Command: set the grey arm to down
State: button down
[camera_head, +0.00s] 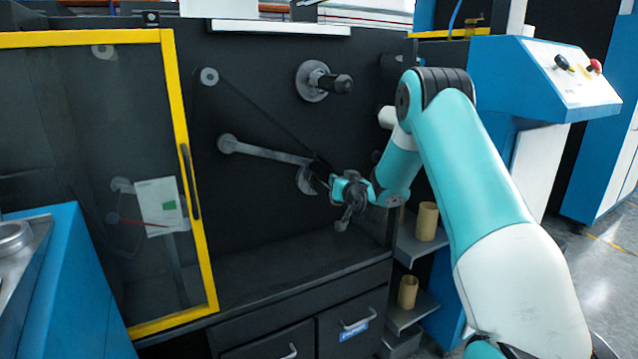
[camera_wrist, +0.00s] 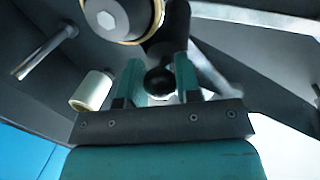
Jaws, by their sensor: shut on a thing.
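The grey arm (camera_head: 265,153) is a bar on the dark machine front in the head view. It slopes gently from a round roller end at its left, slightly higher, down to the right towards a round hub (camera_head: 306,181). So it lies nearly level. My gripper (camera_head: 332,182) is at the right end of the bar, in front of the hub, and hides part of it. In the wrist view, the two teal fingers of my gripper (camera_wrist: 159,82) are shut on a black ball knob (camera_wrist: 160,80). A pale bar (camera_wrist: 214,76) shows behind the right finger.
A black-tipped spindle (camera_head: 330,82) sticks out above. A yellow-framed door (camera_head: 187,170) with a handle is at the left. Shelves with tan rolls (camera_head: 427,221) stand right of the gripper, and drawers (camera_head: 352,322) are below. A white roll (camera_wrist: 92,91) shows in the wrist view.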

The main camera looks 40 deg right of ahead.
jog(key=shift+a+f, duration=0.15)
jog(key=shift+f, duration=0.05)
jog(key=c, duration=0.8)
grip_release()
jog(key=b+v, duration=0.8)
jog(key=v, duration=0.9)
jog(key=shift+s, duration=0.2)
